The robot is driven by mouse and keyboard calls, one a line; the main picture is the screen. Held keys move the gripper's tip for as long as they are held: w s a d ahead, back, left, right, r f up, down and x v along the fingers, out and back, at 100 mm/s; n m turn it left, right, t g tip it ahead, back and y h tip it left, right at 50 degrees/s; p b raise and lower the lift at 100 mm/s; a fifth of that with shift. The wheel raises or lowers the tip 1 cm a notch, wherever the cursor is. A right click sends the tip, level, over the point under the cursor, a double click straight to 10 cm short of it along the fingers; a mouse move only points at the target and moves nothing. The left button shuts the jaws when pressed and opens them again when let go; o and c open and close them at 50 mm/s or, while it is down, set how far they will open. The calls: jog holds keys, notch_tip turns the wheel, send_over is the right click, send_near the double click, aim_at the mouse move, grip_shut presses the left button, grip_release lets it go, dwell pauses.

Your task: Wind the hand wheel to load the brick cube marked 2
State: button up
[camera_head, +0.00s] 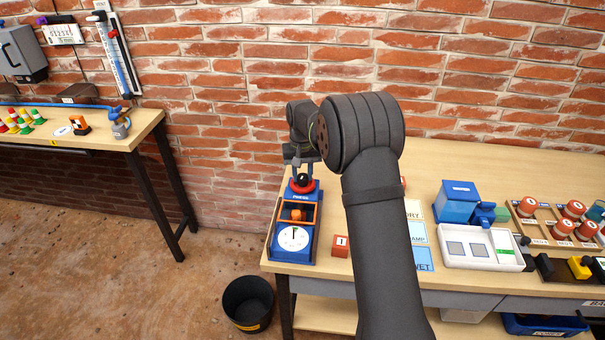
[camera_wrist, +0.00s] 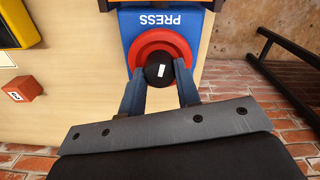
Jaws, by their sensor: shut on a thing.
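The blue press (camera_head: 306,252) stands at the left end of the right-hand bench, with a white dial (camera_head: 293,238) at its front. Its red hand wheel (camera_head: 301,187) has a black knob (camera_wrist: 160,73) with a white mark at its middle. My gripper (camera_head: 303,166) is shut on the knob from above, one blue finger on each side in the wrist view (camera_wrist: 160,80). An orange block (camera_head: 297,214) shows inside the orange frame of the press; I see no number on it. A red cube (camera_head: 341,245) with a white label sits right of the press; it also shows in the wrist view (camera_wrist: 22,89).
Cards (camera_head: 419,233) lie right of my arm, one reading WET. A white tray (camera_head: 481,261), blue box (camera_head: 457,201) and rack of red round pieces (camera_head: 562,229) stand farther right. A black bucket (camera_head: 248,303) is on the floor. My arm hides part of the bench.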

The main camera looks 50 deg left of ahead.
aim_at(302, 176)
jog(key=shift+m, duration=0.4)
jog(key=o, duration=1)
notch_tip(302, 176, up, 18)
jog(key=shift+s+a+f, duration=0.1)
jog(key=shift+s+f, duration=0.05)
jog(key=shift+f, duration=0.1)
jog(key=shift+f, duration=0.15)
notch_tip(302, 176, down, 17)
jog(key=shift+f, duration=0.1)
dwell(0.8)
